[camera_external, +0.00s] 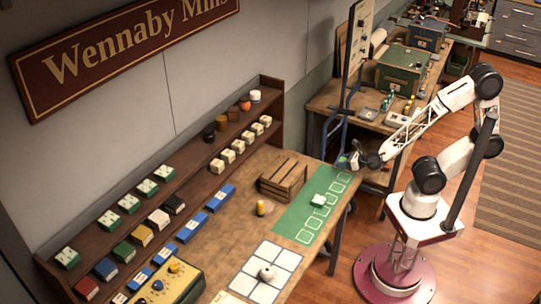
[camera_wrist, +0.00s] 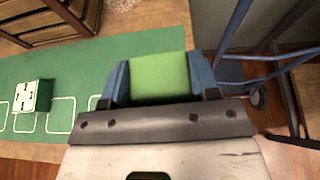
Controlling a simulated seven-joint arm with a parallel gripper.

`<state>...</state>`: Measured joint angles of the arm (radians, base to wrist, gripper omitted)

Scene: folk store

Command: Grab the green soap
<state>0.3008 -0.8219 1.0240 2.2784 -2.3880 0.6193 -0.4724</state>
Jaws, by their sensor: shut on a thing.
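The green soap (camera_wrist: 160,76) is a plain light-green block. In the wrist view it sits between the two blue fingers of my gripper (camera_wrist: 160,82), which is shut on it. In the external view my gripper (camera_external: 345,161) is at the far right end of the green mat (camera_external: 290,222), by the table's corner. The soap is small and hard to make out there. In the wrist view the held soap appears over the mat's edge; its height above the mat cannot be told.
A green box with a white label (camera_wrist: 35,95) lies on the mat, left of my gripper. A wooden crate (camera_external: 283,177) stands beside the mat. A blue-framed cart (camera_wrist: 235,35) is close on the right. Shelves with several boxes (camera_external: 130,203) line the wall. Several outlined squares on the mat are bare.

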